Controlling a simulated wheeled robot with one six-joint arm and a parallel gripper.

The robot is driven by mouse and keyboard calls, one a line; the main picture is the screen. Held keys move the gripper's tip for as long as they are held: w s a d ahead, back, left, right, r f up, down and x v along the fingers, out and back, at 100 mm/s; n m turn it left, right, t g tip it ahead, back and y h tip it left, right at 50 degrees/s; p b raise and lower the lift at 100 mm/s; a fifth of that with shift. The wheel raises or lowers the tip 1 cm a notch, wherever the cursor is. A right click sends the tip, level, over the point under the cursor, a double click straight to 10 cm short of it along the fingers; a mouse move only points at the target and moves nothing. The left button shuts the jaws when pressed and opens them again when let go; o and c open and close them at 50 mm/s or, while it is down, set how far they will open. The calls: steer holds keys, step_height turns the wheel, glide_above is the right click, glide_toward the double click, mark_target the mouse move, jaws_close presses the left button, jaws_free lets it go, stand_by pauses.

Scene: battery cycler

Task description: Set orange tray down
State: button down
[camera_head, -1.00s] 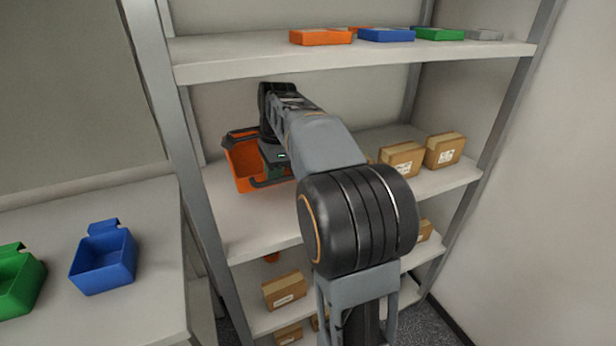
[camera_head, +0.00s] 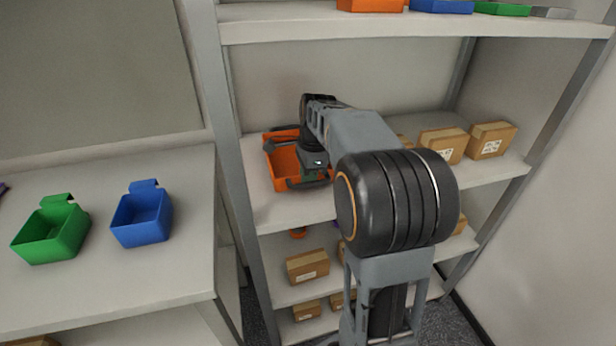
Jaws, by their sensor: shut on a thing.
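The orange tray (camera_head: 286,178) is an open box at the left part of the middle shelf (camera_head: 268,212) of the rack. My gripper (camera_head: 290,160) is shut on it, with dark fingers at its far and near sides. The tray looks roughly level and very near the shelf surface. I cannot tell whether its bottom touches the shelf. My arm hides the tray's right side and part of the shelf behind it.
Several cardboard boxes (camera_head: 492,140) stand on the right of the middle shelf. The rack's grey left post (camera_head: 212,95) is close to the tray. A blue bin (camera_head: 141,216) and a green bin (camera_head: 52,232) sit on the left bench. The upper shelf (camera_head: 300,30) is overhead.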

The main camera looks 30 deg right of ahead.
steer(key=shift+f, duration=0.1)
steer(key=c, duration=1.3)
jaws_free()
